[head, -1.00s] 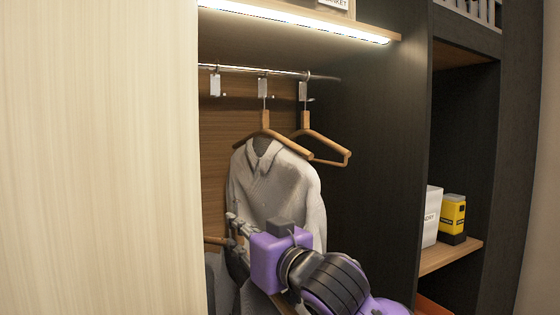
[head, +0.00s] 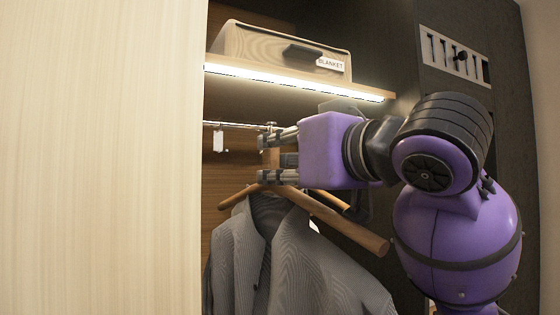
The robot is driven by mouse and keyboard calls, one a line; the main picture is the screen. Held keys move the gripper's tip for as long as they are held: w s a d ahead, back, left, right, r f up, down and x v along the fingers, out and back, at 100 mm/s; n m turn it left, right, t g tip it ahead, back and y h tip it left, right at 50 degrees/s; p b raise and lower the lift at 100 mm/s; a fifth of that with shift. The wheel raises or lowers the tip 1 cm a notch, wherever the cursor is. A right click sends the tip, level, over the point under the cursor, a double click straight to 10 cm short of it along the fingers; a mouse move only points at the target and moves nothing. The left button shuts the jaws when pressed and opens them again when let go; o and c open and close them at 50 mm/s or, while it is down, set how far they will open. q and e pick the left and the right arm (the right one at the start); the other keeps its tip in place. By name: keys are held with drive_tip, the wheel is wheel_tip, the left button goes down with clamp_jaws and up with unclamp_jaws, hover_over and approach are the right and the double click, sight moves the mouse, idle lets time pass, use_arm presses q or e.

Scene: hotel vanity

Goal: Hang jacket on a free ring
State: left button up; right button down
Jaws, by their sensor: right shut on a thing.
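The grey jacket (head: 300,262) hangs on a wooden hanger (head: 335,222) in the front of the closet, in the head view. My right gripper (head: 274,160) is shut on the upright wooden neck of this hanger, just below the rail (head: 240,125). The hanger's hook top is near the rail, but my fingers partly hide it, so I cannot tell whether it touches a ring. A ring with a white tag (head: 218,140) hangs on the rail to the left, with nothing seen hanging from it. The other rings are hidden. My left gripper is not in view.
A lit shelf (head: 375,94) with a blanket box (head: 285,48) is close above my right gripper. A pale panel (head: 100,150) closes off the left side. Part of another hanger (head: 332,198) shows behind the jacket's hanger. The dark side wall is behind my arm.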

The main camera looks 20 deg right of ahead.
drive_tip(key=w+a, duration=0.1)
drive_tip(key=w, duration=2.7)
drive_tip(key=shift+w+r, duration=0.15)
drive_tip(key=shift+w+a, duration=0.1)
drive_tip(key=shift+w, duration=2.5)
idle(2.4)
